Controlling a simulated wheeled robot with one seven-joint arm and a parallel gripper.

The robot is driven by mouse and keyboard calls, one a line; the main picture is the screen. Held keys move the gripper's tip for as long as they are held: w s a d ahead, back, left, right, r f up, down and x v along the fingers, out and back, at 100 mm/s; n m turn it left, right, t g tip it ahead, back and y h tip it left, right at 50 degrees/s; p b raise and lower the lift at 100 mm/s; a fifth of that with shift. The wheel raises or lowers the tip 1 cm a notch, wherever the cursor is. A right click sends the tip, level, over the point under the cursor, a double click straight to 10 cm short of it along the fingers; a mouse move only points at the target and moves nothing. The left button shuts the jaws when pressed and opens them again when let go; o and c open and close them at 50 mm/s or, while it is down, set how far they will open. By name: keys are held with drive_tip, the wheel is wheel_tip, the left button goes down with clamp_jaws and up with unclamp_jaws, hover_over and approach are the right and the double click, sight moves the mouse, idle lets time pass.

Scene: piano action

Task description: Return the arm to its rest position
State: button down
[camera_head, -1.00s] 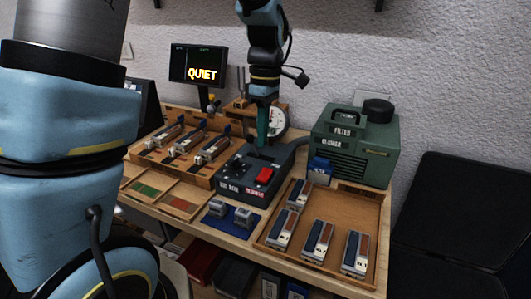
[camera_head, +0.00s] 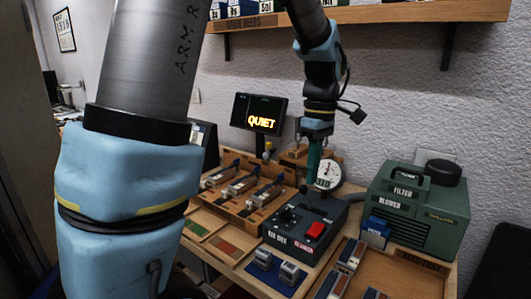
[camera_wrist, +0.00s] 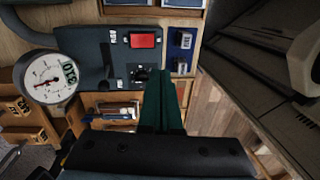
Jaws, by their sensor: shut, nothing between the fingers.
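My gripper (camera_head: 313,162) shows in the head view with its teal fingers pointing down, above the back of the dark control box (camera_head: 303,250). The fingers are shut with nothing between them. In the wrist view the shut teal fingers of my gripper (camera_wrist: 161,100) stand near the control box (camera_wrist: 90,48), which has a red switch (camera_wrist: 143,41). My arm hangs bent from the upper part of the picture. Its large blue and grey links fill the left of the head view. I cannot tell whether the fingertips touch anything.
A round gauge (camera_head: 328,174) stands right behind the gripper. A green blower case (camera_head: 418,208) is to the right, a lit "QUIET" display (camera_head: 259,113) to the left. A wooden shelf (camera_head: 430,14) runs above. A rack (camera_head: 246,190) and tray (camera_head: 398,262) hold piano parts.

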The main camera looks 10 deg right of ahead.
drive_tip(key=s+a+f+m+t, duration=0.1)
drive_tip(key=a+f+m, duration=0.3)
drive_tip(key=a, duration=0.7)
drive_tip(key=s+a+f+m+t+h, duration=0.1)
drive_tip(key=a+f+m, duration=0.3)
drive_tip(key=a, duration=0.8)
drive_tip(key=shift+m+t, duration=0.3)
drive_tip(key=shift+m, duration=0.7)
